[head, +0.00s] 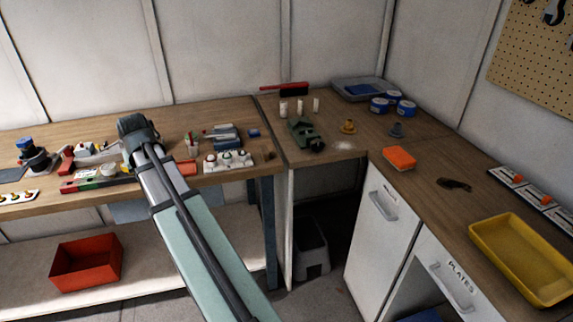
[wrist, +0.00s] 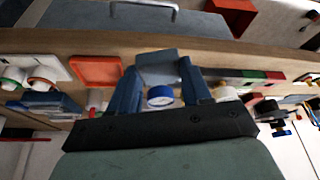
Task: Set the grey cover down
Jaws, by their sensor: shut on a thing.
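The grey cover (wrist: 160,72) is between the two blue fingers of my gripper (wrist: 157,66) in the wrist view. My gripper is shut on it, over the wooden bench. A round blue-rimmed gauge (wrist: 160,96) shows between the fingers, closer to the gripper body; how it relates to the cover cannot be told. In the head view my arm reaches to the left bench (head: 236,118), and its end hides the fingers and the cover. Whether the cover touches the bench cannot be told.
An orange tray (wrist: 96,71) lies beside my gripper. A white block with round fittings (head: 228,160) stands right of my arm, with a green-and-red bar (head: 95,184) to its left. A red bin (head: 87,262) is below. A yellow tray (head: 520,258) is on the right counter.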

